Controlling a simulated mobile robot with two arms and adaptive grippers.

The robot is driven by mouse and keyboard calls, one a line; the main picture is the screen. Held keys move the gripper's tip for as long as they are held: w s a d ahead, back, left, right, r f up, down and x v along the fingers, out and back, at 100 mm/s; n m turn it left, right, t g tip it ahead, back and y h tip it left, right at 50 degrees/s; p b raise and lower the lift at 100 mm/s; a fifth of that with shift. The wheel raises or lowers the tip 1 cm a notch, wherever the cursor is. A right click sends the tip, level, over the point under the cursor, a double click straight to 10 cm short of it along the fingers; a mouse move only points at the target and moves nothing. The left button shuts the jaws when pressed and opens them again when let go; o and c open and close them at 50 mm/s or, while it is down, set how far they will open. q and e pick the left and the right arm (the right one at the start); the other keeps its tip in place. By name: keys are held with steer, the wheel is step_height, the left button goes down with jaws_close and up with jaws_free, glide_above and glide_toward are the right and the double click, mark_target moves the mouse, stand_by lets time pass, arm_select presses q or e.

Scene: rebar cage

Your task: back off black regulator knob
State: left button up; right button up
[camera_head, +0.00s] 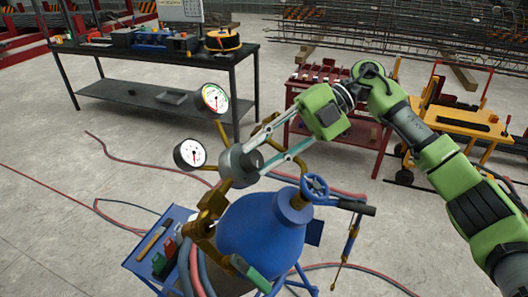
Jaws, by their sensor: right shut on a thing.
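The regulator knob (235,163) is a dark grey round cylinder on the brass regulator (205,213), at the middle of the head view. My right gripper (256,158) reaches in from the upper right. Its two long fingers lie on either side of the knob and are shut on it. The fingers partly hide the knob's right side. Two round gauges, an upper one (213,99) and a lower one (190,153), stand at the upper left of the knob. A blue cylinder (262,228) stands below, with a blue handwheel valve (315,187). My left gripper is not in view.
A blue cart (140,262) with tools and hoses stands beside the cylinder. A dark workbench (160,96) is at the back left. A red tool cart (352,150) and a yellow cart (465,122) stand behind my right arm. Red hoses (130,165) cross the floor.

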steer(key=o, duration=1.1)
steer(key=v, duration=1.2)
